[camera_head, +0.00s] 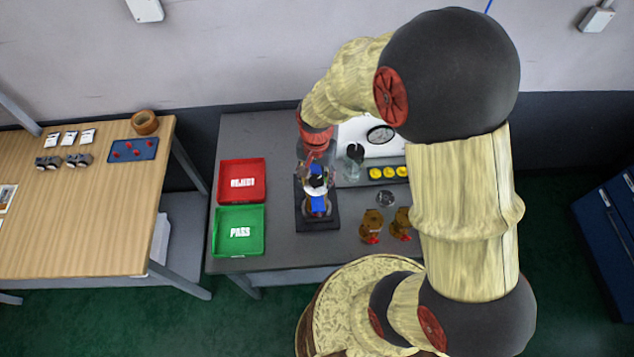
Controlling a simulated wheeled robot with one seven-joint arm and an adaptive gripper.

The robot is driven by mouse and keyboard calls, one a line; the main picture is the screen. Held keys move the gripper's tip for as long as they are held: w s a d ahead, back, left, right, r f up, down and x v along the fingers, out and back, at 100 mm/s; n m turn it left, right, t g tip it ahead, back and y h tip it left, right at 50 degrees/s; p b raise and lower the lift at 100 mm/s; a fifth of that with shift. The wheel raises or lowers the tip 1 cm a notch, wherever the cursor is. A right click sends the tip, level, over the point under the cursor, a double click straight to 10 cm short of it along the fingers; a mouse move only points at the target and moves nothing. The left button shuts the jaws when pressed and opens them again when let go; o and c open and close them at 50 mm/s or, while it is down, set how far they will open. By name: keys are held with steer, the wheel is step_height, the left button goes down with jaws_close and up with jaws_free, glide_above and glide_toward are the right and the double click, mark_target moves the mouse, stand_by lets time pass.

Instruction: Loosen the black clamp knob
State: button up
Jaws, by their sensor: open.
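A valve fixture stands on a dark base plate (317,224) on the grey bench, with a blue part (318,205) near its front. My gripper (317,181) is at the end of my arm, pointing down over the upper part of this fixture. The gripper is open. The fingers are small and overlap the fixture, so I cannot tell whether they touch it. I cannot make out the black clamp knob for sure; it is hidden by or blends with the gripper and dark parts there.
A red REJECT tray (242,174) and a green PASS tray (239,231) lie left of the fixture. Right of it are a white panel with a gauge (381,134), yellow buttons (389,172) and brass valves (373,224). A wooden table (80,230) stands further left.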

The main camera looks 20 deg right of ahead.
steer(key=shift+f, duration=0.75)
steer(key=m, duration=0.4)
steer(key=shift+a+m, duration=0.15)
steer(key=shift+m, duration=0.25)
steer(key=shift+d+m, duration=0.25)
steer(key=shift+m, duration=0.65)
steer(key=shift+s, duration=0.1)
steer(key=shift+o, duration=0.5)
